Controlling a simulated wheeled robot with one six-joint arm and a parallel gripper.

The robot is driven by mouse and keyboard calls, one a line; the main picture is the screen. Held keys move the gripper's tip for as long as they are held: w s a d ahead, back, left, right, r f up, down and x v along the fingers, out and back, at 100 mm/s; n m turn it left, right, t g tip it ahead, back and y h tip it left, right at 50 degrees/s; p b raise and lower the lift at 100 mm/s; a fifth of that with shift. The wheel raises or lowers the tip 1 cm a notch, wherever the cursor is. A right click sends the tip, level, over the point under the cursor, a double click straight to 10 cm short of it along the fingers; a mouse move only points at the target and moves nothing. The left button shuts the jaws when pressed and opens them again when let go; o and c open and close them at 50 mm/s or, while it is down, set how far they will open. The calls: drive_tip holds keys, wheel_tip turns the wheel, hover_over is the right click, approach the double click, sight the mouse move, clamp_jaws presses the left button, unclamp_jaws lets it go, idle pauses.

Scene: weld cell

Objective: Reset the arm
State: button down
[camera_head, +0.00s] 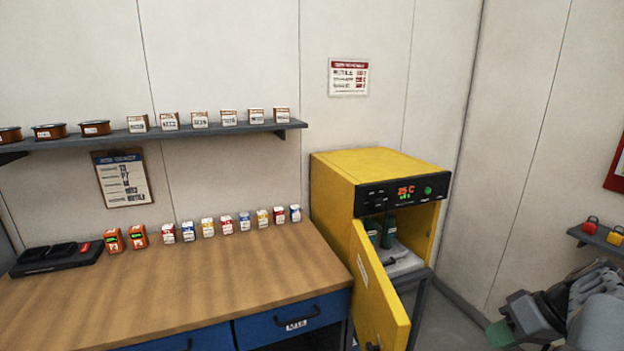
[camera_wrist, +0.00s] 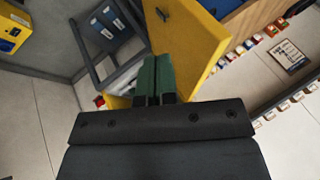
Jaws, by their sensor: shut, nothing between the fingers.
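My gripper (camera_wrist: 152,80) has green fingers, pressed together and empty in the wrist view. In the head view my gripper (camera_head: 503,333) shows at the lower right corner, in front of the right wall and to the right of the yellow oven (camera_head: 335,190), apart from it. The oven's door (camera_head: 377,290) hangs open. Inside are dark green canisters (camera_head: 388,232) on a pale shelf. In the wrist view the open oven door (camera_wrist: 185,45) lies beyond the fingers.
A wooden workbench (camera_head: 180,285) with blue drawers holds small boxes in a row and a black charger (camera_head: 57,258). A wall shelf (camera_head: 190,133) carries spools and boxes. A small shelf with red and yellow items (camera_head: 590,227) is at right. Floor shows between oven and arm.

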drive_tip(key=a+f+m+g+h, duration=0.2)
drive_tip(key=a+f+m+h, duration=0.3)
drive_tip(key=f+m, duration=0.1)
drive_tip(key=a+n+t, duration=0.2)
drive_tip(key=a+n, duration=0.3)
drive_tip(key=a, duration=1.1)
drive_tip(key=shift+r+n+h, duration=0.4)
drive_tip(key=c, duration=1.8)
unclamp_jaws()
